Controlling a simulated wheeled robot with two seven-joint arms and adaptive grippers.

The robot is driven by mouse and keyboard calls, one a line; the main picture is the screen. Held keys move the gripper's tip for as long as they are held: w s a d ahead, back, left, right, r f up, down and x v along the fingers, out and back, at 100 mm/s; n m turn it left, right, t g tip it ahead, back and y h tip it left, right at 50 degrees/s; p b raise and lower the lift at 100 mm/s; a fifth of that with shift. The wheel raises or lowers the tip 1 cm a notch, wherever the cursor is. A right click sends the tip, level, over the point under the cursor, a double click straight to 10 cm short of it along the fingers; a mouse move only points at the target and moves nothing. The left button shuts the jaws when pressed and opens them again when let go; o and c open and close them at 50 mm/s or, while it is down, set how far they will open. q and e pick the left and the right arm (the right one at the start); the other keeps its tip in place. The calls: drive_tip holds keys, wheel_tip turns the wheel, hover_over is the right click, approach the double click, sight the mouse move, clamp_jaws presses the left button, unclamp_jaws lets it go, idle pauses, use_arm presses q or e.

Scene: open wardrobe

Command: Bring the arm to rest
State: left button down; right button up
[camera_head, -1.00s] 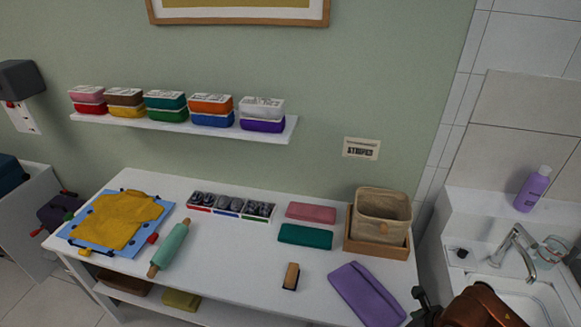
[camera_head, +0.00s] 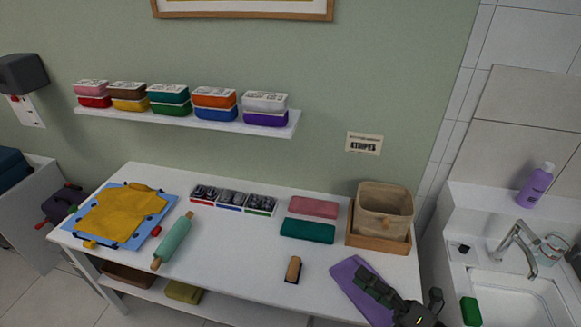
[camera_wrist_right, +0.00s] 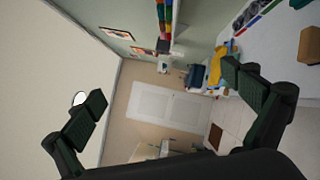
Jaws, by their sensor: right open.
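My right gripper (camera_head: 400,296) shows at the lower right in the head view, in front of the purple folded cloth (camera_head: 350,284) at the table's front right. In the right wrist view the same gripper (camera_wrist_right: 165,95) has its two dark fingers wide apart with nothing between them. The wrist view looks across the room, with the table at its upper right. My left gripper is in neither view.
The white table (camera_head: 235,260) holds a yellow cloth (camera_head: 120,215), a rolling pin (camera_head: 174,242), a wooden-topped brush (camera_head: 293,269) and a woven basket (camera_head: 384,212). A sink (camera_head: 515,297) lies to the right. A wall shelf (camera_head: 190,121) holds several coloured boxes.

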drive_tip(key=w+d+m+t+h, duration=0.2)
drive_tip(key=d+m+t+h, duration=0.2)
drive_tip(key=d+m+h, duration=0.35)
drive_tip(key=w+d+m+t+h, duration=0.3)
drive_tip(key=d+m+t+h, duration=0.15)
drive_tip(key=d+m, duration=0.5)
drive_tip(key=s+d+f+m+g+h, duration=0.35)
drive_tip(key=d+f+m, duration=0.2)
drive_tip(key=f, duration=0.45)
drive_tip(key=s+d+f+m+g+h, duration=0.2)
drive_tip(key=d+f+m+g+h, duration=0.3)
drive_tip(key=f, duration=0.6)
drive_tip(key=s+a+f+m+g+y, duration=0.2)
drive_tip(key=s+a+f+g, duration=0.25)
drive_tip(key=s+f, duration=0.55)
drive_tip(key=s+a+f+m+g+y, duration=0.35)
drive_tip(key=s+f+g, duration=0.25)
drive_tip(key=s+f, duration=0.35)
wheel_tip(320, 180, down, 27)
drive_tip(key=n, duration=0.1)
drive_tip(key=s+a+f+g, duration=0.1)
drive_tip(key=s+f+g, duration=0.1)
drive_tip(key=s+f, duration=1.7)
drive_tip(key=shift+s+f+n, duration=0.35)
drive_tip(key=shift+s+n, duration=0.05)
drive_tip(key=shift+s, duration=0.3)
drive_tip(key=shift+a, duration=0.1)
